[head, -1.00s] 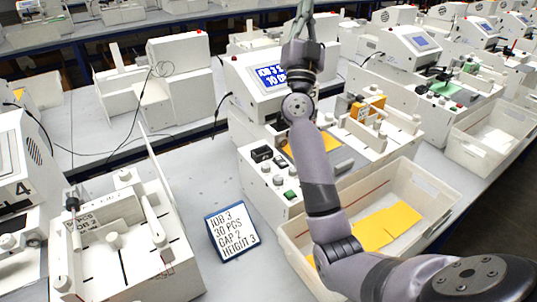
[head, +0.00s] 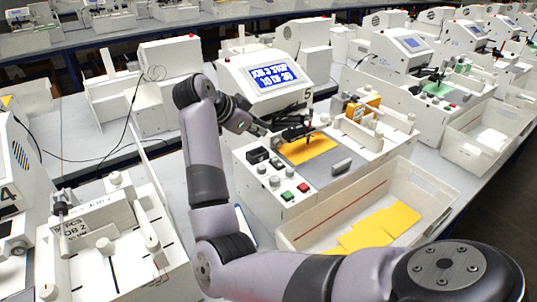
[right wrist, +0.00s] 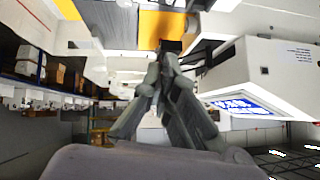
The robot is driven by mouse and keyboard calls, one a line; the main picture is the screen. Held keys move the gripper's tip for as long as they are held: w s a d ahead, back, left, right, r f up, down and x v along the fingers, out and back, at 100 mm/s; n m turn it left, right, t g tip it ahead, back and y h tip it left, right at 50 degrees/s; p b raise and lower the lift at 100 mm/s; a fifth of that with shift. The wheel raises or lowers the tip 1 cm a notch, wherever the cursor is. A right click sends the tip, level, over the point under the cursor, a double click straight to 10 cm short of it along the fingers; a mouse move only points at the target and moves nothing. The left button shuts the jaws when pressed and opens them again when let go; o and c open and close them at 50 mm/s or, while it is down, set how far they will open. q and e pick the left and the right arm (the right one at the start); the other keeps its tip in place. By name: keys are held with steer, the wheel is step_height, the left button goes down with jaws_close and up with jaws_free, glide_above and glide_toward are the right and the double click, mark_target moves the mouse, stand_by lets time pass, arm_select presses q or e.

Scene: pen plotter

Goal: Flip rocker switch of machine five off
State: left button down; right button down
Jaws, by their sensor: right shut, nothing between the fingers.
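Machine five (head: 318,78) stands in the middle of the head view, marked "5", with a lit blue display (head: 272,77). Its front panel has a small black switch-like block (head: 257,155), knobs, a green button (head: 287,196) and a red button (head: 303,187). I cannot tell the rocker's position. My right gripper (head: 262,130) is shut and empty, just behind the panel and left of the black pen carriage (head: 292,133). The right wrist view shows its closed fingers (right wrist: 166,55) pointing toward a dark part and the orange sheet (right wrist: 160,25). My left gripper is out of view.
A white bin (head: 290,238) with orange sheets stands in front of machine five. Machine four's white bed (head: 120,250) is at the left. My right arm partly covers a card (head: 240,222) on the table. More machines stand behind and to the right.

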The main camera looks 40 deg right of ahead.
steer(key=shift+a+f, duration=0.2)
steer(key=shift+a, duration=0.15)
steer(key=p, duration=0.3)
glide_above(275, 163)
steer(key=f, duration=0.6)
steer(key=shift+s+f, duration=0.3)
steer(key=f, duration=0.3)
steer(key=shift+w+f+p, duration=0.25)
steer(key=shift+w+p, duration=0.05)
steer(key=shift+p, duration=0.05)
steer(key=shift+f, duration=0.45)
